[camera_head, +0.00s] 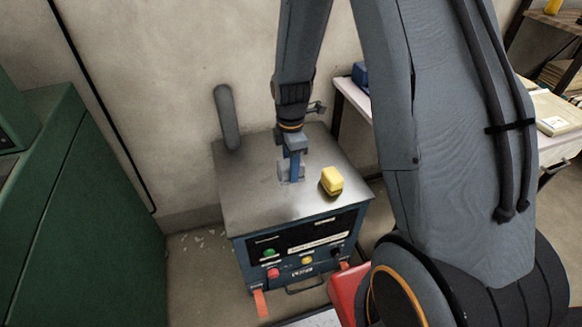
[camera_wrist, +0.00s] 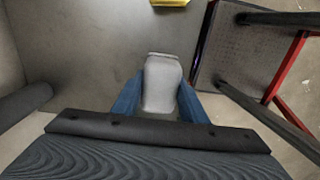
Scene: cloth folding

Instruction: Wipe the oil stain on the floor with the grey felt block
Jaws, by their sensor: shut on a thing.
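The grey felt block (camera_wrist: 161,82) sits between the two blue fingers of my gripper (camera_wrist: 158,98) in the wrist view, and the fingers are shut on it. In the head view my gripper (camera_head: 291,170) points down over the metal top of a dark blue cabinet. The block (camera_head: 284,174) shows there partly behind a finger. I cannot tell whether it touches the metal top. I see no oil stain on the visible floor (camera_head: 197,262); my arm and the cabinet hide part of the floor.
A yellow block (camera_head: 331,181) lies on the cabinet top (camera_head: 250,195), just right of my gripper. A grey post (camera_head: 227,118) rises at the cabinet's back left. A green cabinet (camera_head: 85,220) stands at left. A white-topped table (camera_head: 355,95) is behind right. A red-framed cart (camera_wrist: 285,70) shows at right.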

